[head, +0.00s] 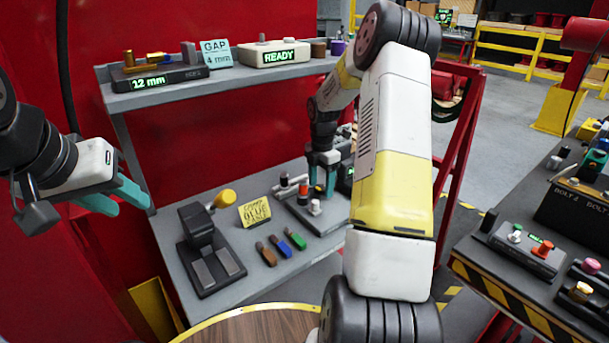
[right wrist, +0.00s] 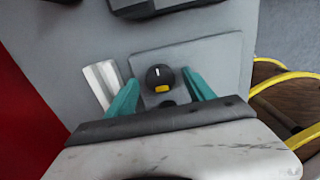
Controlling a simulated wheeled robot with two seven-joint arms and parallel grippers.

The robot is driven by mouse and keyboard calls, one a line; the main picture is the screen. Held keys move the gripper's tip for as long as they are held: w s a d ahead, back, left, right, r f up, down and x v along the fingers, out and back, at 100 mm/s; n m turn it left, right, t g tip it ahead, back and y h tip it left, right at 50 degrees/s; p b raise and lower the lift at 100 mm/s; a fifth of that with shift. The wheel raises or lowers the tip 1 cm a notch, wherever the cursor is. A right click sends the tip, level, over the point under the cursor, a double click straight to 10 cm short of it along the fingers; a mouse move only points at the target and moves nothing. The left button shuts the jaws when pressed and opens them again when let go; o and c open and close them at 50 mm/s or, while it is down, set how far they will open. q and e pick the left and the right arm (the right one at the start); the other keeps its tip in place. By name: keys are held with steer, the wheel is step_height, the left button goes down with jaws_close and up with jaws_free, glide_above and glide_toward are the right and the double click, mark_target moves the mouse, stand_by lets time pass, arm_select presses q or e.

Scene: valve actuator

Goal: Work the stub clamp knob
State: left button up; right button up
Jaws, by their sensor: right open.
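In the right wrist view a round black knob (right wrist: 155,73) with a white line and a yellow part sits on a grey plate (right wrist: 215,60). I cannot tell for sure that it is the stub clamp knob. My right gripper (right wrist: 161,90) is open, with one teal finger on each side of the knob and a gap at each. In the head view my right gripper (head: 321,180) is low over a dark fixture (head: 322,220) with small knobs on the bench; its fingers partly hide it. My left gripper (head: 122,197) is open and empty at the left, away from the bench top.
The grey bench (head: 240,290) also holds a black pedal-like device (head: 208,250), a yellow card (head: 254,212) and several coloured handles (head: 280,249). A shelf (head: 150,98) with a READY box (head: 280,53) is above. A pale bar (right wrist: 101,84) lies left of the fingers.

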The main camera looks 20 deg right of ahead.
jaws_close()
